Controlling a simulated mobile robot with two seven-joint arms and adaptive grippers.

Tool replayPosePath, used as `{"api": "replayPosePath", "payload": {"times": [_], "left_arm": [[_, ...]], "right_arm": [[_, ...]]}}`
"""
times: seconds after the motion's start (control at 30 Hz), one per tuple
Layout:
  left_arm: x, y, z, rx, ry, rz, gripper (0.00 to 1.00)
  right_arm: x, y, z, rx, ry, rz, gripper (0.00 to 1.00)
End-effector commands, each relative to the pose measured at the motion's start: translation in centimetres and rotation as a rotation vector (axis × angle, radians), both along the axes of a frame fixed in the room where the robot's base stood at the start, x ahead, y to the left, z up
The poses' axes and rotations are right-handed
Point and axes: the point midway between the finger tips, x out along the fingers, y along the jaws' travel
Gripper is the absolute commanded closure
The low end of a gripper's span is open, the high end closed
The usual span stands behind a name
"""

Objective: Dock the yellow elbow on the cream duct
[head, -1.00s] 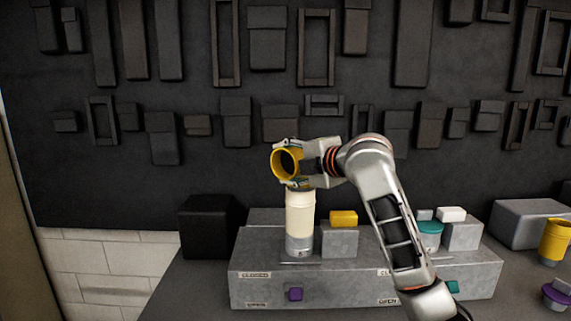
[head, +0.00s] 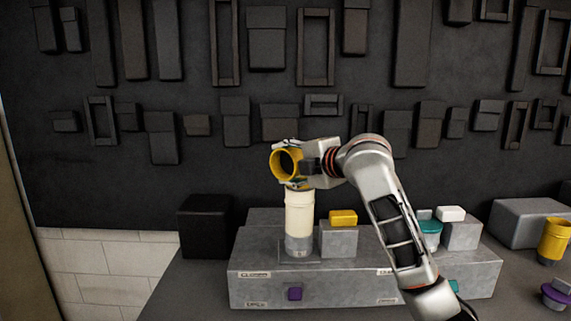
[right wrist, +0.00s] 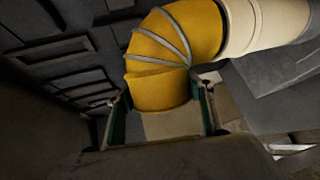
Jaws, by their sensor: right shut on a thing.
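The yellow elbow (head: 275,163) is at the top of the upright cream duct (head: 299,214), with its open mouth facing left and toward the head camera. My right gripper (head: 291,164) comes in from the right and is shut on the elbow. In the right wrist view the elbow (right wrist: 178,50) lies between my fingers (right wrist: 164,108), and its far end meets the cream duct (right wrist: 262,22). A fingertip partly hides the joint in the head view, so I cannot tell how fully the elbow is seated. My left gripper is not in view.
The duct stands on a grey stepped block (head: 340,284) beside a small yellow block (head: 343,217). A teal-lidded container (head: 430,233) stands behind my right arm. A black box (head: 205,226) is at left; a yellow cylinder (head: 555,240) is at far right.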

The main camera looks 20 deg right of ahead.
Motion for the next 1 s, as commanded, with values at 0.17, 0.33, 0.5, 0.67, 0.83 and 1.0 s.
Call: {"api": "replayPosePath", "payload": {"times": [0.17, 0.33, 0.5, 0.67, 0.83, 1.0], "left_arm": [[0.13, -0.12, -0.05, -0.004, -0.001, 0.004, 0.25], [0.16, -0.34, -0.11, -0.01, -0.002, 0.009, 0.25], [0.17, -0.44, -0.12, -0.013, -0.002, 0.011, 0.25], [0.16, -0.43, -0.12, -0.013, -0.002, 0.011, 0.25], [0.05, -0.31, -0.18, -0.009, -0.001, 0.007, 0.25], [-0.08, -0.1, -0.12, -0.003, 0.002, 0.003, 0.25]], "right_arm": [[-0.01, 0.01, -0.31, 0.0, -0.001, 0.0, 0.74], [-0.01, 0.01, -0.63, -0.001, -0.001, 0.0, 0.74], [-0.02, 0.01, -0.8, -0.001, -0.001, 0.0, 0.41], [-0.01, 0.0, -0.79, -0.001, -0.001, 0.0, 0.41], [-0.07, -0.04, -0.86, 0.0, 0.001, 0.0, 0.41], [-0.93, -0.48, -0.53, -0.002, -0.001, -0.002, 0.41]]}}
